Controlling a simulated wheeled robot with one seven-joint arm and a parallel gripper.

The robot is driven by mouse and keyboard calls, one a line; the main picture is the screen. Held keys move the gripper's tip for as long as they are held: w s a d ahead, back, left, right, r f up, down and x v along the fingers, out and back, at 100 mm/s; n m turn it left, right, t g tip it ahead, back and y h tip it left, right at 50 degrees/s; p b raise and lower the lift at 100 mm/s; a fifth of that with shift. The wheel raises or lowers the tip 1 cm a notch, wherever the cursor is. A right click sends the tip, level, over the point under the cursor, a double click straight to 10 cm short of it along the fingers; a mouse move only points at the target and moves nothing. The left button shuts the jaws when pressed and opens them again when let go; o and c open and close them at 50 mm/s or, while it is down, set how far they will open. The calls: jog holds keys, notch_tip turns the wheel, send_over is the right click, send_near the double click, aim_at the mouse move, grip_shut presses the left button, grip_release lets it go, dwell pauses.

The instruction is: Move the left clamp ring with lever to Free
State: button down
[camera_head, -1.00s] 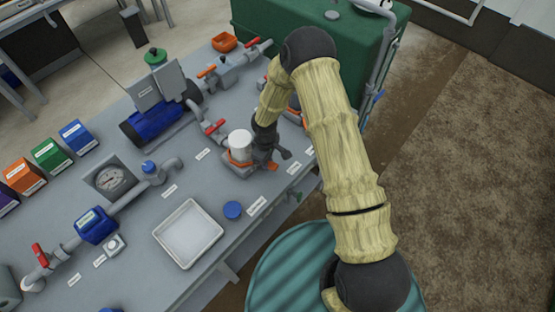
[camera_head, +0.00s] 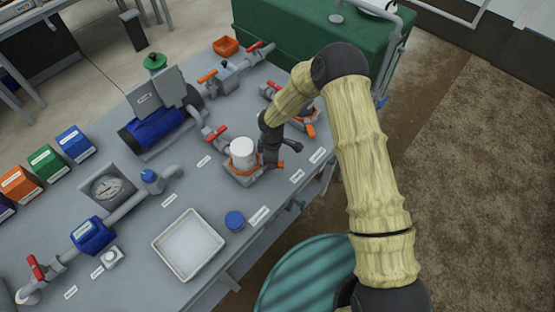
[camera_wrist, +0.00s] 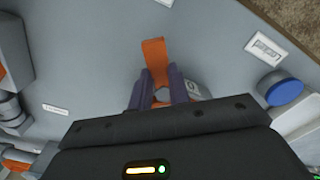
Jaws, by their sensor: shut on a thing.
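The left clamp ring (camera_head: 238,174) is orange and sits around the base of a white-topped cylinder (camera_head: 243,152) on the grey bench. Its orange lever (camera_head: 281,164) points out to the right, past my gripper (camera_head: 270,157). In the wrist view, my gripper (camera_wrist: 168,92) is shut on the lever (camera_wrist: 154,55), whose flat orange end sticks out beyond the fingers. Most of the ring is hidden there behind the gripper body. Small white labels (camera_head: 297,176) lie on the bench near the lever; one also shows in the wrist view (camera_wrist: 267,50), too blurred to read surely.
A second clamp fitting with an orange lever (camera_head: 310,130) stands to the right, partly behind my arm. A red-handled valve (camera_head: 214,132) is close left of the cylinder. The bench edge is close by.

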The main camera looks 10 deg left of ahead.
jog(key=shift+w, duration=0.1)
jog(key=c, duration=1.3)
grip_release()
jog(key=shift+r, duration=0.1)
notch_tip(320, 180, up, 17)
jog(key=b, duration=0.2)
jog(key=shift+r+b, duration=0.1)
jog(key=shift+b, duration=0.3)
